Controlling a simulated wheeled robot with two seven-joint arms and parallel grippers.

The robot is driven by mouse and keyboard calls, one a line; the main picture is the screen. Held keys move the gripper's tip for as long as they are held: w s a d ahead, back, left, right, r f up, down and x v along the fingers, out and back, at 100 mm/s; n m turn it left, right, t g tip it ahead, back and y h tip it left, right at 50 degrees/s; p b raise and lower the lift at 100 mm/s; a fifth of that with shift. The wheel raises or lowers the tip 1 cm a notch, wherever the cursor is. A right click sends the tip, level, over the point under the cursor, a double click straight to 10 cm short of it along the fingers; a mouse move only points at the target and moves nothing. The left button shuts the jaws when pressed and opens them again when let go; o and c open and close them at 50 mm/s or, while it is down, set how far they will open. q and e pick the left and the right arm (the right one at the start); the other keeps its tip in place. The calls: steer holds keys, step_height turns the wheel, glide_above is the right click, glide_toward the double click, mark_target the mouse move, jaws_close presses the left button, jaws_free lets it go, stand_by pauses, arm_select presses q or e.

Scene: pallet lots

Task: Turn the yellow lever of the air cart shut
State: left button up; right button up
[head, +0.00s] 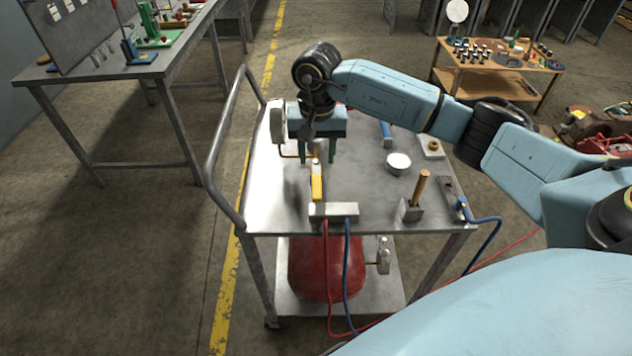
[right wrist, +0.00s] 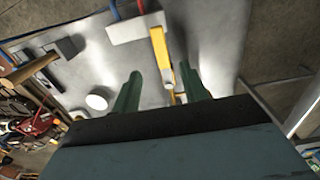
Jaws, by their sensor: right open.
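The air cart (head: 385,211) is a grey metal cart with a tubular handle at its left. The yellow lever (head: 317,184) lies above its top, running from a pale block (head: 333,210) at the front edge back towards my right gripper. My right gripper (head: 318,160) is over the cart, pointing down, with its two green fingers apart. In the right wrist view the yellow lever (right wrist: 160,53) reaches to between the open fingers (right wrist: 165,90), with a gap on both sides. I cannot tell whether the fingers are level with it. My left gripper is not in view.
A round white item (head: 398,162), a wooden-handled tool (head: 415,195) and a blue item (head: 386,134) stand right of the lever. Red and blue hoses hang from the block past a red tank (head: 322,268) on the lower shelf. A workbench (head: 175,62) stands at the left.

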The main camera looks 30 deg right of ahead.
mark_target(317, 186)
step_height(317, 186, down, 10)
steer(key=shift+w+r, duration=0.1)
steer(key=shift+r, duration=0.1)
steer(key=shift+c, duration=0.4)
jaws_close()
